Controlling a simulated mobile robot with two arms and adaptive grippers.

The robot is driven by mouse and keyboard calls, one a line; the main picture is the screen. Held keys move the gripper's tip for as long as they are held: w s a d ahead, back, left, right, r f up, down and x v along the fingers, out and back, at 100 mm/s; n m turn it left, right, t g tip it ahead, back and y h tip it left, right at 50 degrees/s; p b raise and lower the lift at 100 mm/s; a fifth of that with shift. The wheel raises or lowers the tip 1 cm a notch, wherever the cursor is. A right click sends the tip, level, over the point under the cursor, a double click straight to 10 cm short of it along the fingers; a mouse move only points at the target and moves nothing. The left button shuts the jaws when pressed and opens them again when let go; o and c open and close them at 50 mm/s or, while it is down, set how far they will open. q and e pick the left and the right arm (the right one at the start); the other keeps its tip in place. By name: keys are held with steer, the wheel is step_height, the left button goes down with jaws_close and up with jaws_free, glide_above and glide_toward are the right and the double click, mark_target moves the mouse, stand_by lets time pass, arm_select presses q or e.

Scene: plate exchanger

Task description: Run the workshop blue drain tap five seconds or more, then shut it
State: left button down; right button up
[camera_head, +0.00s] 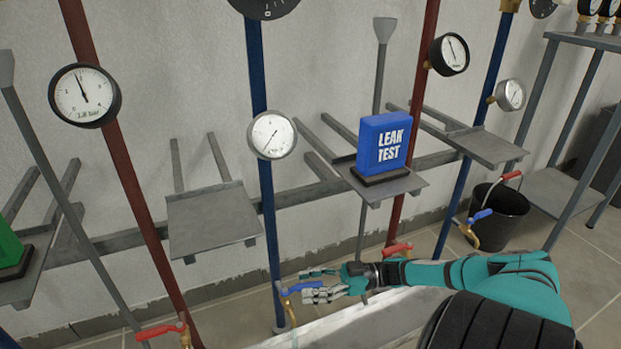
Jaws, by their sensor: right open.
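A tap with a blue lever (302,287) sits low on the middle blue pipe (268,208). My right gripper (306,285) reaches in from the right with its fingers open at this lever. The fingers overlap the lever in the picture; I cannot tell whether they touch it. I cannot make out clear running water below the tap. A second tap with a blue lever (479,215) is on the blue pipe farther right. No readable label shows which tap belongs to the workshop. My left gripper is out of view.
Red-lever taps sit at lower left (158,331) and just above my right wrist (396,250). A pale trough (352,322) lies below. A black bucket (500,215) stands at right. A blue LEAK TEST block (383,143) rests on a grey shelf (352,183). Gauges line the pipes.

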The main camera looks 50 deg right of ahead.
steer(key=v, duration=1.2)
steer(key=shift+c, duration=0.4)
